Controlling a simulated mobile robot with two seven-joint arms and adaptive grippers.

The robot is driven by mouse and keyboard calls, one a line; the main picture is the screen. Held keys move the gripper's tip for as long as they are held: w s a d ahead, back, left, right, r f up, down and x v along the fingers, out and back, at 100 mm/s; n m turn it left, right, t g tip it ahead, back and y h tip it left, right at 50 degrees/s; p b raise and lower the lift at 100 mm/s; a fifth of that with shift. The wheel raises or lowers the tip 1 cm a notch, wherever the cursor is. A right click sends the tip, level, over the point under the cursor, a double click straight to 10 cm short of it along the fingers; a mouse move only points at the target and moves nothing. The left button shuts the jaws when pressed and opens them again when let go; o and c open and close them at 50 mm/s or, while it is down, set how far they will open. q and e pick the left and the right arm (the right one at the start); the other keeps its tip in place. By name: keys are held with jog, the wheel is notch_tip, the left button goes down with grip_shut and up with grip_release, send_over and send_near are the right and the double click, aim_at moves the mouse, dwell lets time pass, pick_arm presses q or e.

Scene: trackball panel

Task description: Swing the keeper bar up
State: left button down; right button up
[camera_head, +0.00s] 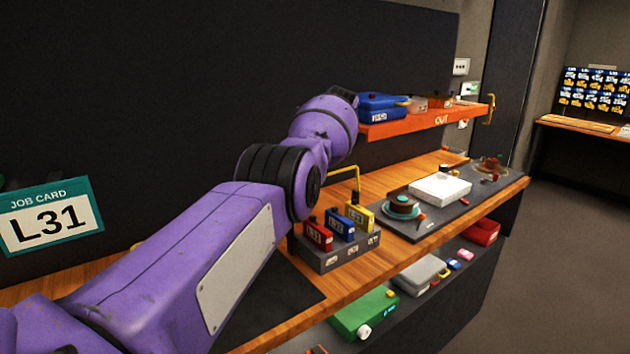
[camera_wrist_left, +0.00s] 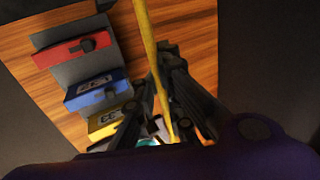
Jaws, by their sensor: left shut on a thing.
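The keeper bar (camera_head: 345,170) is a thin yellow bar with a bent end, showing just past my left arm, above the back of the grey rack (camera_head: 340,257). In the left wrist view the yellow bar (camera_wrist_left: 146,35) runs from the top edge down between the fingers of my left gripper (camera_wrist_left: 164,62), which is shut on it. The rack holds a red block (camera_head: 318,235), a blue block (camera_head: 340,224) and a yellow block (camera_head: 360,215) side by side. My left gripper is hidden behind my arm in the head view. My right gripper is not in view.
A job card (camera_head: 51,216) reading L31 stands at left. An orange OUT shelf (camera_head: 430,121) with a blue case (camera_head: 382,107) is above the bench. A dark tray (camera_head: 437,228) with a white box (camera_head: 440,188) lies right of the rack. A green case (camera_head: 364,314) is below.

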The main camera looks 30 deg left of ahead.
pick_arm(q)
jog(key=shift+r, duration=0.1)
jog(key=shift+r, duration=0.1)
dwell(0.3)
jog(key=c, duration=1.9)
grip_release()
jog(key=shift+w, duration=0.1)
jog(key=v, duration=1.1)
jog(key=shift+r, duration=0.35)
jog(key=shift+d+f, duration=0.1)
jog(key=shift+d, duration=0.15)
